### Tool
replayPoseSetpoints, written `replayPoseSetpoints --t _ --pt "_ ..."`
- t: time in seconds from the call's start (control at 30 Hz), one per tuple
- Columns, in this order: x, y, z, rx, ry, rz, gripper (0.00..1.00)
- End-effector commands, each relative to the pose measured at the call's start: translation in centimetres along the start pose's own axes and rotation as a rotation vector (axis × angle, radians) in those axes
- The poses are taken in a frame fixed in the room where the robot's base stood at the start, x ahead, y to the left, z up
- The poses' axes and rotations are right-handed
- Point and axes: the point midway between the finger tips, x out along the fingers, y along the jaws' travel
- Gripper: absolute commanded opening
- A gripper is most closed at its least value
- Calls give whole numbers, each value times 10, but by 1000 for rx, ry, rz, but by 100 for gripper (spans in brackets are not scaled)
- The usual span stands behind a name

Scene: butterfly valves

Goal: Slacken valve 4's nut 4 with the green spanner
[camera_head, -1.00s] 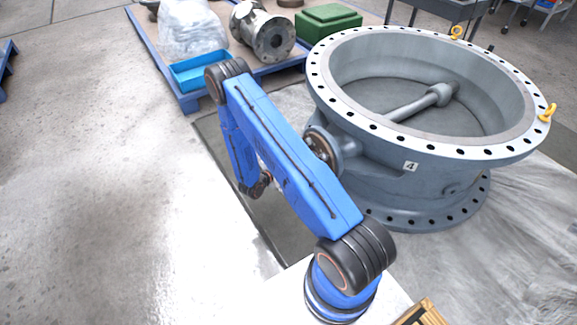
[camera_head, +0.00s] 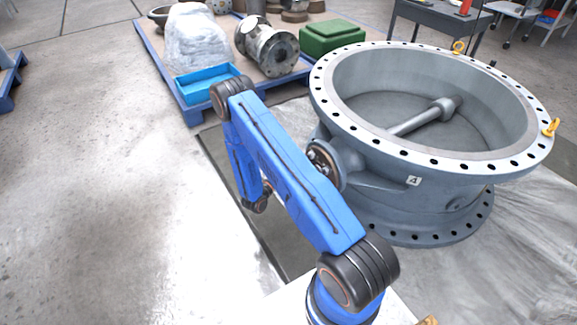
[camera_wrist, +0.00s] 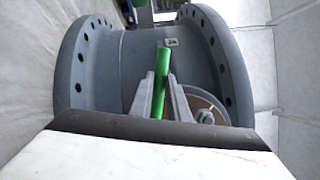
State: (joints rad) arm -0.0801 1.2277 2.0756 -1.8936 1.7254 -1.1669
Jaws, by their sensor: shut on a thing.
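Valve 4 (camera_head: 395,205) is a large grey flanged ring lying flat, with a "4" plate (camera_head: 414,181) on its side. Its round side boss with nuts (camera_head: 322,158) shows just right of my blue arm. In the wrist view the valve body (camera_wrist: 110,65) fills the middle, and one nut (camera_wrist: 206,117) shows on the boss plate, right of the fingers. I cannot tell which nut number it is. My gripper (camera_wrist: 163,88) is shut on the green spanner (camera_wrist: 162,68), which points away toward the valve. The spanner's far end and its relation to any nut are unclear. In the head view my arm hides gripper and spanner.
A blue pallet (camera_head: 192,114) at the back carries a blue tray (camera_head: 208,84), a wrapped bundle (camera_head: 195,40), a grey flanged part (camera_head: 268,50) and a green box (camera_head: 332,37). A dark table (camera_head: 440,15) stands behind the valve.

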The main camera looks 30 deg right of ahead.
Motion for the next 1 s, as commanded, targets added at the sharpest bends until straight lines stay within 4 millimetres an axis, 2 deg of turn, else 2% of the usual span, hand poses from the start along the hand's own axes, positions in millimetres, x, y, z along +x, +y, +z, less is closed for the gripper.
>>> replayPoseSetpoints --t 0.43,1.0 --pt "-4 0 2 3 -1 -1 0" --pt "-44 0 19 2 -1 -2 0"
